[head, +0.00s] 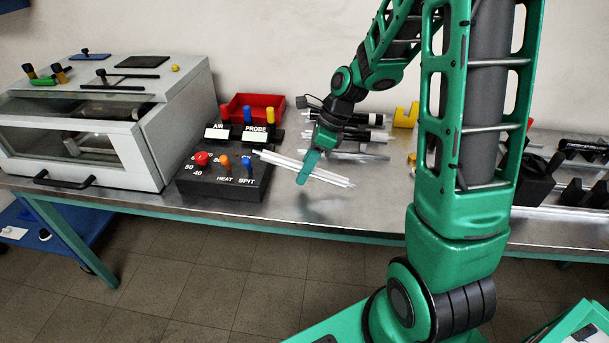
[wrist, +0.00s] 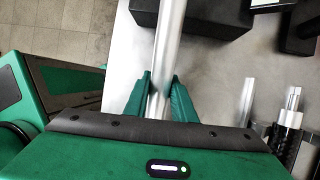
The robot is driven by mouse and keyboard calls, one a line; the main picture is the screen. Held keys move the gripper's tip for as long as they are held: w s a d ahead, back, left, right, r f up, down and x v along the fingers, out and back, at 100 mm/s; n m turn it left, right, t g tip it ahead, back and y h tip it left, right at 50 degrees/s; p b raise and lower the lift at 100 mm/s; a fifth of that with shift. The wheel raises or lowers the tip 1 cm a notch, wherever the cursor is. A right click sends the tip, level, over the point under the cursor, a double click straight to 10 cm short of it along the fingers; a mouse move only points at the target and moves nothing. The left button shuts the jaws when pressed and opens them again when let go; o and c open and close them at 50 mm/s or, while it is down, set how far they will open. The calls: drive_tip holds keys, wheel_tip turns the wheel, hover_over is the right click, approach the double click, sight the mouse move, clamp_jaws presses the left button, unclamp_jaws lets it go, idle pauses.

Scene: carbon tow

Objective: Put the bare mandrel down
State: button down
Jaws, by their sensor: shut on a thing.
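The bare mandrel (head: 328,176) is a pale silver rod, held slightly tilted above the front of the steel bench. My gripper (head: 304,178) is shut on it near its middle, with the rod crossing between the green fingers. In the wrist view the mandrel (wrist: 169,45) runs up and away from between my fingertips (wrist: 158,98). Its left end is close to the control box (head: 222,180); I cannot tell whether they touch. The rod's near part is hidden behind my gripper body in the wrist view.
A white cabinet with a glass front (head: 95,130) stands at left. A red bin (head: 268,102) is behind the control box. Several rods, some black-wrapped (head: 362,118), lie behind my gripper near yellow blocks (head: 405,116). Black holders (head: 540,182) stand at right. Bare bench lies near the front edge.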

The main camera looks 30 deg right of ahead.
drive_tip(key=shift+f, duration=1)
drive_tip(key=shift+f, duration=0.15)
drive_tip(key=c, duration=1.5)
unclamp_jaws()
drive_tip(key=v, duration=1.2)
drive_tip(key=shift+s, duration=0.1)
drive_tip(key=s+d+n+h, duration=0.1)
drive_tip(key=s+d+n, duration=0.1)
drive_tip(key=s+n, duration=0.4)
drive_tip(key=s+d+r+n+h, duration=0.1)
drive_tip(key=s+d+n+h, duration=0.1)
drive_tip(key=s+n, duration=0.4)
drive_tip(key=s+d+n+g+h, duration=0.1)
drive_tip(key=s+d+n, duration=0.2)
drive_tip(key=s, duration=1)
drive_tip(key=shift+s+d+r+n, duration=0.1)
drive_tip(key=shift+r+n, duration=0.05)
drive_tip(key=shift+n, duration=0.65)
drive_tip(key=shift+s+d+r+n, duration=0.1)
drive_tip(key=shift+s+r+n, duration=0.1)
drive_tip(key=shift+n, duration=0.6)
